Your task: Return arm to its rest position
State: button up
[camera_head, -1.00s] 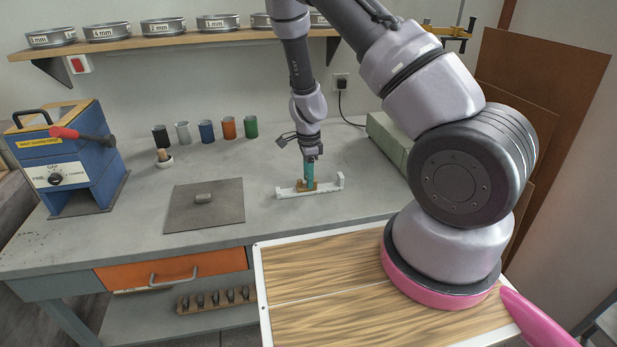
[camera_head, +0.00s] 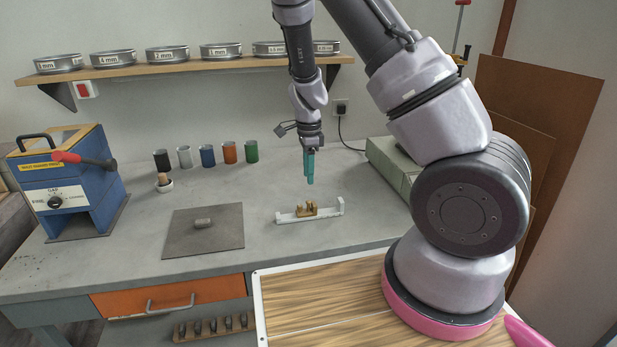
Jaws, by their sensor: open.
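My gripper (camera_head: 309,183) has teal fingers that point straight down. It hangs in the air above the grey bench (camera_head: 270,250), a little above a brown block-like piece (camera_head: 307,209). That piece sits on a white tray-like holder (camera_head: 325,213) with a raised right end. The gripper is apart from both and holds nothing that I can see. The gap between the fingers is hard to make out from this side. My arm reaches in from the upper right.
A blue crusher (camera_head: 75,190) with a red-handled lever stands at left. Several coloured cups (camera_head: 207,156) and a small mortar (camera_head: 164,184) stand behind a grey plate (camera_head: 203,232). A shelf (camera_head: 180,65) carries sieves. A green box (camera_head: 388,166) stands right of the gripper.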

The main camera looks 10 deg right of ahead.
jog(key=s+d+r+n+t+y, duration=0.1)
jog(key=s+r+n+y, duration=0.15)
jog(key=r, duration=0.85)
jog(key=s+d+r+n+t+y, duration=0.15)
jog(key=s+r+n, duration=0.25)
jog(key=r, duration=0.8)
jog(key=s+d+r+n+t+h, duration=0.1)
jog(key=s+d+r+n+t, duration=0.1)
jog(key=s+r, duration=0.4)
jog(key=s+d+r+n+t+h, duration=0.1)
jog(key=s+r+n, duration=0.4)
jog(key=s, duration=0.5)
jog(key=shift+d+r+t, duration=0.4)
jog(key=shift+r+t, duration=0.35)
jog(key=shift+t, duration=0.1)
